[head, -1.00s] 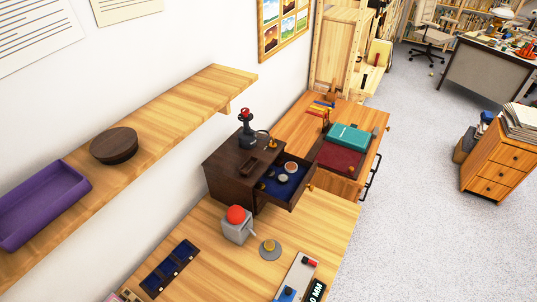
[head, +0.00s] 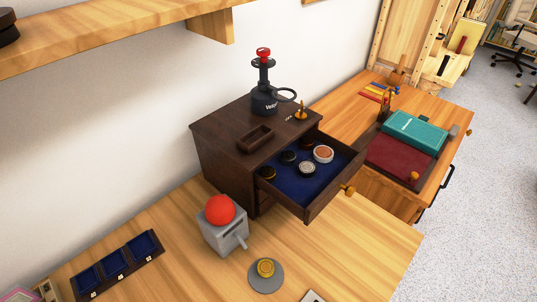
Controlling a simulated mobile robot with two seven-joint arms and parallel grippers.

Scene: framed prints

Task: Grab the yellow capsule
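A round yellow-gold piece (head: 266,267) sits on a flat grey disc (head: 266,287) on the wooden worktop, in front of the grey block with a red ball. I cannot tell whether it is the yellow capsule. The open drawer (head: 327,201) of the dark wooden cabinet has a blue lining and holds several small round pieces. Neither of my grippers is in view.
The dark cabinet (head: 222,156) carries a black device with a red knob (head: 264,90) and a small tray. A grey block with a red ball (head: 222,222) stands before it. A blue-lined tray (head: 117,262) lies left. A shelf (head: 110,35) overhangs.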

